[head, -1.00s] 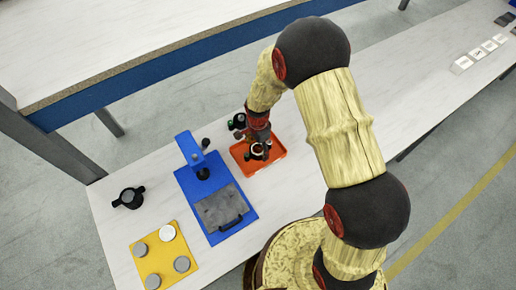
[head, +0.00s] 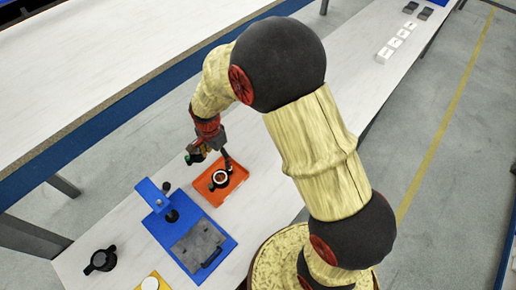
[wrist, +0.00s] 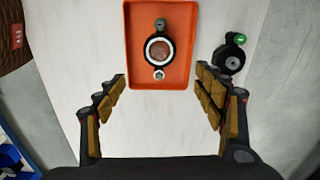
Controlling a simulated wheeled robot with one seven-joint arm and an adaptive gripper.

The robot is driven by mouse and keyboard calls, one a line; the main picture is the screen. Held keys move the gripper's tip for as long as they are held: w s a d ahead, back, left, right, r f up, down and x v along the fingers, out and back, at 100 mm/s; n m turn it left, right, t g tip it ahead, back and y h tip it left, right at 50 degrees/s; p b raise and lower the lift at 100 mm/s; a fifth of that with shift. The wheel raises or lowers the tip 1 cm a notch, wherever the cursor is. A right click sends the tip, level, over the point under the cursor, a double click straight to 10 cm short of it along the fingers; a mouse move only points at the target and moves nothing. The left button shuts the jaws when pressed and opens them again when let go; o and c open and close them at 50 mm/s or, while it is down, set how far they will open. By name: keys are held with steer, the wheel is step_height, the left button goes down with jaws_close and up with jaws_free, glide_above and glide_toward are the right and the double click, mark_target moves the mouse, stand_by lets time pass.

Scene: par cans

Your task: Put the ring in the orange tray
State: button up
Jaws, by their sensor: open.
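The ring (head: 213,179), black with a pale inner rim, lies inside the orange tray (head: 238,183). In the wrist view the ring (wrist: 146,51) lies flat near the middle of the tray (wrist: 135,80), with small knobs at its upper and lower sides. Its centre looks brown. My gripper (wrist: 160,84) is open, with its two fingers apart and nothing between them. It is above the table just beyond the tray's near edge in that view, clear of the ring. In the head view my gripper (head: 213,157) is by the tray's far side.
A black part with a green spot (wrist: 232,55) stands close beside the tray. A blue fixture (head: 160,228) with a grey plate is left of the tray. A black two-eared part (head: 100,260) and a yellow mat (head: 143,286) are nearer. White cards (head: 397,40) lie far off.

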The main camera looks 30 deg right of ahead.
step_height(320, 180, up, 11)
steer(key=s+d+n+t, duration=0.1)
steer(key=s+d+n, duration=0.1)
steer(key=d+n, duration=0.1)
steer(key=s+d+r+n+t, duration=0.2)
steer(key=s+d+r+n, duration=0.1)
steer(key=s+r, duration=0.6)
steer(key=s+d+r+n+t, duration=0.2)
steer(key=s+r+n, duration=0.4)
steer(key=s+r, duration=0.3)
steer(key=shift+s+d+r+n, duration=0.15)
steer(key=shift+s+d+n, duration=0.15)
steer(key=shift+s+d, duration=0.4)
steer(key=shift+s+a, duration=0.1)
steer(key=shift+a, duration=0.1)
